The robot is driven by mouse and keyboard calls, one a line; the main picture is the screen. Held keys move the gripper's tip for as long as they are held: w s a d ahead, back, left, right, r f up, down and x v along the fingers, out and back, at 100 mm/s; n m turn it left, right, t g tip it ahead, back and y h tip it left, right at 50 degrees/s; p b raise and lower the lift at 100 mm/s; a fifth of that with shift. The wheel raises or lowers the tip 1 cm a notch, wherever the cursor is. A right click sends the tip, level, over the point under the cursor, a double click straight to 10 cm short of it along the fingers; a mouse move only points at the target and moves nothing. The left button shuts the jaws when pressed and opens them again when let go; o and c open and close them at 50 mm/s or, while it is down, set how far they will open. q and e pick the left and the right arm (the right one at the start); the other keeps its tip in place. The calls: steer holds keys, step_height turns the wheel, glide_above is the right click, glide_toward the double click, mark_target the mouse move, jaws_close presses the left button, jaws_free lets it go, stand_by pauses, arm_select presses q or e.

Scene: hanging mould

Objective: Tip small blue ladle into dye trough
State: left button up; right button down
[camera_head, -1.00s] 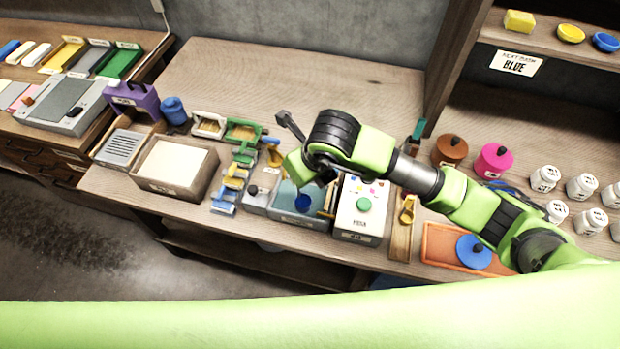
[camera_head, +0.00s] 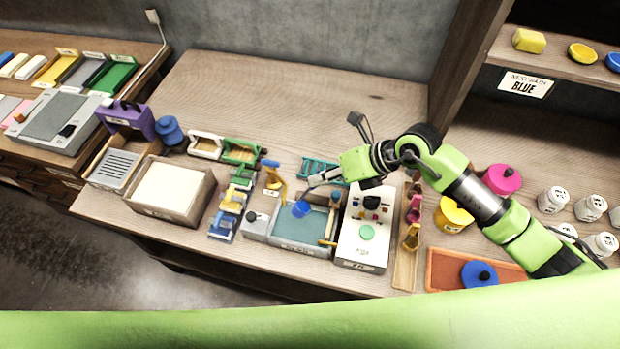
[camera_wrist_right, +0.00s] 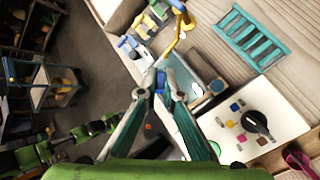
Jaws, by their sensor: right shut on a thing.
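The dye trough (camera_head: 298,247) is a grey box with blue-green liquid on the middle of the bench. The small blue ladle (camera_head: 301,209) has its cup over the back left part of the trough and looks tilted. I cannot tell whether its cup touches the liquid. My right gripper (camera_head: 318,181) is shut on the ladle's handle, just behind and above the trough. In the right wrist view its fingers (camera_wrist_right: 160,88) close together beside the trough (camera_wrist_right: 207,73); the ladle is mostly hidden there.
The back of the bench is clear.

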arm_select(q)
step_height(320, 180, down, 23)
steer(key=b, duration=2.2)
steer(key=shift+w, duration=0.4)
arm_select(e)
steer(key=d+f+y, duration=0.1)
steer(key=f+y, duration=0.1)
steer(key=f, duration=0.1)
steer(key=d+f+m+y, duration=0.1)
steer(key=d+f+y, duration=0.1)
steer(key=f+y, duration=0.1)
steer(key=d+f+m+y, duration=0.1)
steer(key=f+y, duration=0.1)
steer(key=f, duration=0.1)
steer(key=shift+w+d+y, duration=0.4)
steer(key=shift+r, duration=0.15)
arm_select(q)
step_height(320, 180, up, 9)
steer(key=p, duration=0.9)
steer(key=shift+r, duration=0.15)
arm_select(e)
steer(key=h, duration=0.2)
steer(key=r+n+h, duration=0.1)
steer(key=h, duration=0.1)
steer(key=shift+h, duration=0.3)
